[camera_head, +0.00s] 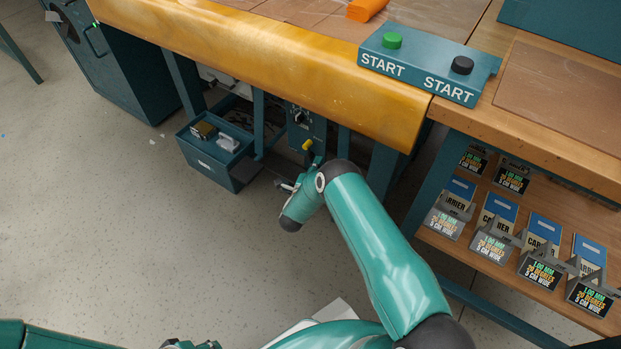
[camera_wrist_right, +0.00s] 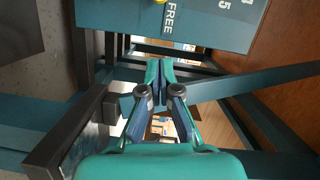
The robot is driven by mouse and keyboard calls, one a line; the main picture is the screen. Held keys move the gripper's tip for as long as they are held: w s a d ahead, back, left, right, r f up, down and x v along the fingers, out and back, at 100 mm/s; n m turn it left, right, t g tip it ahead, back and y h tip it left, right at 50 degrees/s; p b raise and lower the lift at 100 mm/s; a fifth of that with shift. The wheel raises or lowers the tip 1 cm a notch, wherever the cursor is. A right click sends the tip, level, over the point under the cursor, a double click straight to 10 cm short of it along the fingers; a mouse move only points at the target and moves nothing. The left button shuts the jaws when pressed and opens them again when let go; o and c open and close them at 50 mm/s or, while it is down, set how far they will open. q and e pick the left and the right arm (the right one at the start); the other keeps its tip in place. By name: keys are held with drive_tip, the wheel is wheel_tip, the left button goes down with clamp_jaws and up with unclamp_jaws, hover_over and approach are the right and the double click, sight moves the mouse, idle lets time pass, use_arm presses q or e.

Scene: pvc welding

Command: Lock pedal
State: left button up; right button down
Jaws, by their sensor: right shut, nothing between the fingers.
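A teal control box (camera_head: 306,127) with a dark knob hangs under the yellow-edged bench. A yellow knob or lever (camera_head: 308,145) is low on its face. In the right wrist view the box (camera_wrist_right: 205,22) is at the top, with the word FREE, and only a sliver of yellow (camera_wrist_right: 160,1) shows. My right gripper (camera_wrist_right: 159,72) is shut and empty, its tips just below the box in that view. In the head view its wrist partly hides it, close below the yellow part. I cannot pick out the pedal for certain. Part of my left gripper (camera_head: 190,345) seems to show at the bottom edge, mostly cut off.
Bench legs and dark bars surround my right gripper closely. An open teal bin (camera_head: 215,151) with small items stands left of it. A START button box (camera_head: 428,65) sits on the bench above right. A shelf (camera_head: 505,265) with several labelled packs is at right. Floor at left is clear.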

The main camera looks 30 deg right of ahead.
sight(310, 154)
drive_tip(key=shift+w+d+f+b, duration=0.15)
drive_tip(key=shift+w+b, duration=0.35)
drive_tip(key=shift+w, duration=0.4)
drive_tip(key=shift+w+d+f+b, duration=0.15)
drive_tip(key=shift+w+b, duration=0.35)
drive_tip(key=shift+w, duration=0.45)
drive_tip(key=shift+w+d+f+b, duration=0.15)
drive_tip(key=shift+w+b, duration=0.35)
drive_tip(key=shift+w, duration=0.4)
